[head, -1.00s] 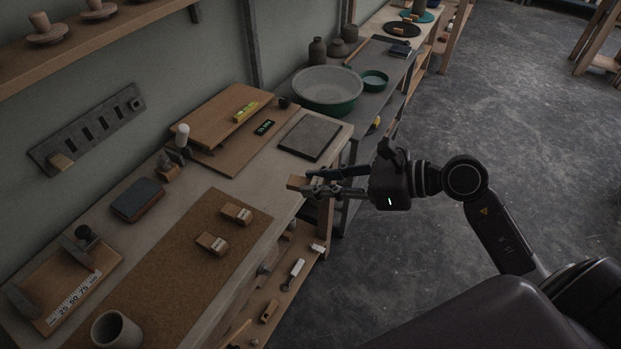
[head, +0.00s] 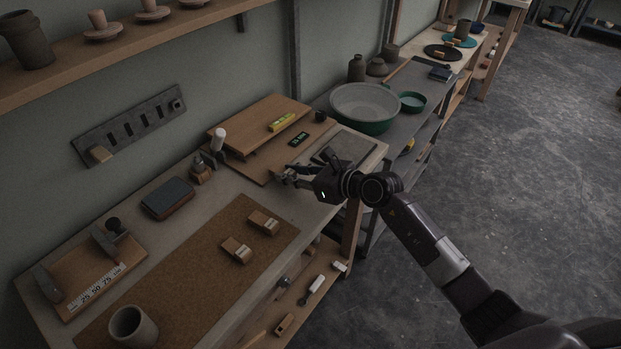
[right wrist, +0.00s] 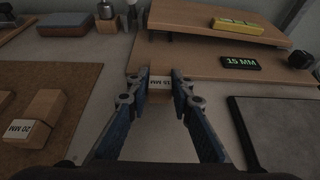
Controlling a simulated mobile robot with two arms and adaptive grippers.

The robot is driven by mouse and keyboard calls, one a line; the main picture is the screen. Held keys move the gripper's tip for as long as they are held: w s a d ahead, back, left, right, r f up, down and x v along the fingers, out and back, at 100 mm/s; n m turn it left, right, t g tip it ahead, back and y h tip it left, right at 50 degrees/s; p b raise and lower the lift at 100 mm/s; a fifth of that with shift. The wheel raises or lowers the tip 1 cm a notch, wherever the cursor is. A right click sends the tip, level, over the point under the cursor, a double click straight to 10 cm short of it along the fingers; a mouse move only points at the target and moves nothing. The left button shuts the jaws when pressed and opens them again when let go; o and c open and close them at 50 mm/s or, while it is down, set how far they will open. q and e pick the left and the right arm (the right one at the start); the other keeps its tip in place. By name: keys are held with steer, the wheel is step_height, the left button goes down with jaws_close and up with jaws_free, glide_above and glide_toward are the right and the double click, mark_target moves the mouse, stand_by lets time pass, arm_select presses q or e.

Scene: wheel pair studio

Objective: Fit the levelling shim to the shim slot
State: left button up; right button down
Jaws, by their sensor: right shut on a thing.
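My right gripper (head: 284,176) is shut on a small wooden levelling shim. In the right wrist view the shim (right wrist: 160,84) lies between the fingertips (right wrist: 160,88), with an upside-down "15 MM" label. It is at the near edge of the lower wooden board (right wrist: 195,68); whether it touches the board I cannot tell. Above that board is a raised wooden board (head: 258,118) carrying a yellow level (head: 281,121). A dark gap shows between the boards; the shim slot itself I cannot make out. A small display (head: 299,139) reads "15 MM". My left gripper is not in view.
Two other wooden blocks (head: 263,222) (head: 236,250) lie on the cork mat (head: 190,265); one reads "20 MM" in the wrist view. A grey slab (head: 352,143) lies right of the boards. A white-topped tool (head: 217,140) stands at their left.

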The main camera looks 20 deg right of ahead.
steer(key=shift+w+a+f, duration=0.2)
steer(key=shift+w+a, duration=0.1)
steer(key=shift+w, duration=0.1)
steer(key=shift+w, duration=0.1)
steer(key=shift+w+a+b, duration=0.25)
steer(key=shift+w+a, duration=0.6)
steer(key=shift+w, duration=0.2)
steer(key=shift+w+a+b, duration=0.25)
steer(key=shift+w+a, duration=0.6)
steer(key=shift+w, duration=0.2)
steer(key=shift+p, duration=0.3)
steer(key=shift+w+a+f, duration=0.1)
steer(key=shift+w+a+b, duration=0.5)
steer(key=shift+w+a, duration=0.3)
steer(key=shift+w, duration=0.25)
